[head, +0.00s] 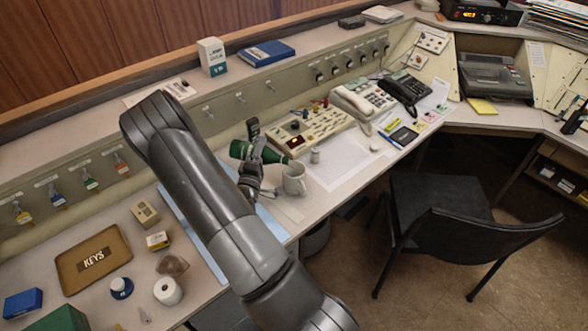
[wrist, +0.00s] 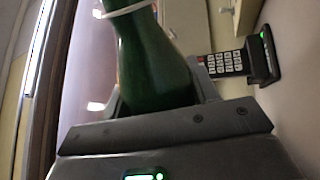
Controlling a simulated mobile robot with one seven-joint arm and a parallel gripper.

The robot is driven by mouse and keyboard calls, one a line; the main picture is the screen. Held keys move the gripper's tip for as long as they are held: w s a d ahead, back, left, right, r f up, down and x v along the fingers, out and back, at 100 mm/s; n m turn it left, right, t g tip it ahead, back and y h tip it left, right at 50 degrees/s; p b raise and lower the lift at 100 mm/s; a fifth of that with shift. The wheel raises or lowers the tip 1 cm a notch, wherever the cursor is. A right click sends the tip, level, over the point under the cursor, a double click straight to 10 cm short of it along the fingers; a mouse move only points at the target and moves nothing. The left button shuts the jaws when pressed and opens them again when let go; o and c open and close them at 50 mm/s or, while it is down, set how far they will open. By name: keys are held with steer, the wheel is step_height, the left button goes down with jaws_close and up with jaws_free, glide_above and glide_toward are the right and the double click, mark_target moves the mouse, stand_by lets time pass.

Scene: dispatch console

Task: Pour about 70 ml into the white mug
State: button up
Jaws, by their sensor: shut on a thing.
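A green bottle (head: 241,150) is tilted nearly onto its side, its neck pointing right. My gripper (head: 258,158) is shut on it. In the wrist view the green bottle (wrist: 152,65) fills the space between the jaws, with a pale ring around its neck. The white mug (head: 294,180) stands upright on the desk, just right of my gripper. The bottle's mouth is above and close to the mug's rim. I cannot tell whether liquid is flowing or how much is in the mug.
A small light-coloured cylinder (head: 315,155) stands behind the mug on a white sheet (head: 341,163). A switch panel (head: 308,128) and a black handset (head: 253,129) are behind. A brown KEYS tray (head: 70,272) lies left. The desk's front edge is close to the mug.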

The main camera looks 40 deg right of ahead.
steer(key=shift+m, duration=0.3)
stand_by(1.0)
steer(key=n, duration=0.2)
steer(key=n+t+y, duration=0.1)
steer(key=n, duration=0.2)
steer(key=shift+w+a+r, duration=0.15)
steer(key=shift+w, duration=0.05)
steer(key=shift+w+a+n+t+y, duration=0.15)
steer(key=shift+n+t+y, duration=0.1)
steer(key=shift+n, duration=0.25)
steer(key=shift+w+a+n+t+y, duration=0.15)
steer(key=shift+n+t, duration=0.1)
steer(key=shift+n, duration=0.25)
steer(key=shift+d+n, duration=0.15)
steer(key=shift+n, duration=0.35)
steer(key=shift+s, duration=0.1)
